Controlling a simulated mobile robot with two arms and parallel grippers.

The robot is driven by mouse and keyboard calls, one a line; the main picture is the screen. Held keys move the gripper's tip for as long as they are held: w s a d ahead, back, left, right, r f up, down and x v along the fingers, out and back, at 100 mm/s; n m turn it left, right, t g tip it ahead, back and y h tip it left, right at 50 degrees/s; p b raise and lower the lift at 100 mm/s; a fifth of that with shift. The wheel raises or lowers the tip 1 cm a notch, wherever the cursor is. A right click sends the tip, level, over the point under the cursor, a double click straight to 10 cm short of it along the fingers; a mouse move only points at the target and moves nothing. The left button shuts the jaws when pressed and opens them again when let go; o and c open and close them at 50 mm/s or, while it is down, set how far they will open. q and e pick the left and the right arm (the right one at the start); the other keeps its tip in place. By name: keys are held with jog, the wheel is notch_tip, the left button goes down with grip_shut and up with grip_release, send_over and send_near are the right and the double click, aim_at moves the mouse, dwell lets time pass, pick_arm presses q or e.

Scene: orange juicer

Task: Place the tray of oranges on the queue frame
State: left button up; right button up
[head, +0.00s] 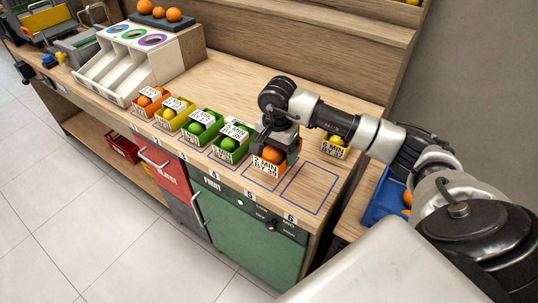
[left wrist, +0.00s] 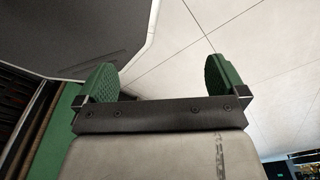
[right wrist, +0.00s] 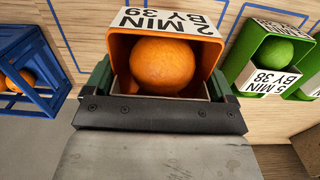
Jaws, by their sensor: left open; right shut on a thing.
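The orange tray (head: 268,166), with an orange (head: 273,155) in it and a card reading "2 MIN BY 39", is at the back part of the blue outline marked 5 (head: 262,184). I cannot tell whether it touches the counter. My right gripper (head: 280,142) is shut on this tray. In the right wrist view the tray (right wrist: 115,48) sits between its green fingers, opening toward the camera, with the orange (right wrist: 162,66) inside. My left gripper (left wrist: 165,72) is open and empty, seen only in its own wrist view, over the floor.
Left of the held tray stand green trays (head: 230,152), a yellow tray (head: 168,123) and another orange tray (head: 146,109). Outline 6 (head: 310,187) is bare. A yellow tray (head: 335,152) stands behind it. A blue crate (head: 382,205) is at the right. A white sorter (head: 125,75) stands left.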

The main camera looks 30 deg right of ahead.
jog(key=w, duration=0.1)
jog(key=w+f, duration=0.1)
jog(key=shift+w+a+f, duration=0.1)
jog(key=shift+w+f, duration=0.1)
jog(key=shift+w, duration=0.1)
jog(key=shift+w+f, duration=0.35)
jog(key=shift+w, duration=0.05)
notch_tip(320, 180, down, 3)
jog(key=shift+f+p, duration=0.1)
jog(key=shift+p, duration=0.7)
jog(key=shift+f, duration=0.3)
pick_arm(q)
jog(key=shift+s+a+r, duration=0.2)
jog(key=shift+s+r, duration=0.55)
jog(key=shift+r, duration=0.2)
pick_arm(e)
jog(key=shift+f, duration=0.1)
